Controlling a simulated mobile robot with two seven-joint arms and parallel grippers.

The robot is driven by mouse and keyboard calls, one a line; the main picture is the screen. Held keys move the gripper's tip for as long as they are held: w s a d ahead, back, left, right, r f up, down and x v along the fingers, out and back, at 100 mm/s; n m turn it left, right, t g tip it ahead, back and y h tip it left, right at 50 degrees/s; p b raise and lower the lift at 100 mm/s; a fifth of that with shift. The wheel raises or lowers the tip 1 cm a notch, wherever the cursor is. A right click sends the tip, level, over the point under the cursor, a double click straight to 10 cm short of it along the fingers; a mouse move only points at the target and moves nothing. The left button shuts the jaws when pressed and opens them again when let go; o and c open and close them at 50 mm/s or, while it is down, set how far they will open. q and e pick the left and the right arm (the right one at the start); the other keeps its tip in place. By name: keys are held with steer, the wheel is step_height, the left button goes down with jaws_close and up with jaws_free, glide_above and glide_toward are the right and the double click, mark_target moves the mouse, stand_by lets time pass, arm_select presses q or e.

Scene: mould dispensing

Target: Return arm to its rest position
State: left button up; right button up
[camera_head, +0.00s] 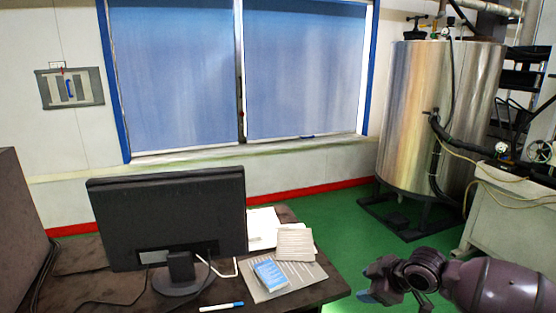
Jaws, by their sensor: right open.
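My right arm comes in from the lower right corner, dark purple-grey with round joints. My right gripper (369,283) is at the arm's left end, over the green floor just right of the desk's right edge. It is open, with nothing seen between its fingers, and it touches nothing that I can make out. Its fingers are small and partly hidden by the wrist. My left arm and left gripper are not in view.
A dark desk (110,290) holds a black monitor (168,215), a blue-and-white box (270,274), grey papers (295,244) and a pen (222,307). A steel tank (425,115) stands at back right, beside a pale cabinet (510,220). The green floor (345,235) between is clear.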

steer(key=s+a+f+m+t+y+b, duration=0.1)
steer(key=s+a+m+t+y+b, duration=0.15)
steer(key=a+t, duration=0.35)
steer(key=s+d+f+m+h+b, duration=0.2)
steer(key=s+d+f+m+h, duration=0.2)
steer(key=s+f, duration=0.7)
steer(key=s+d+f+m+g+h+b, duration=0.1)
steer(key=s+d+f+m+h, duration=0.3)
steer(key=s+f, duration=0.8)
steer(key=s+d+m+b, duration=0.1)
steer(key=s+d+m, duration=0.1)
steer(key=s+d, duration=0.1)
steer(key=shift+s+d+f+b, duration=0.25)
steer(key=shift+s+d+b, duration=0.05)
steer(key=shift+s, duration=0.15)
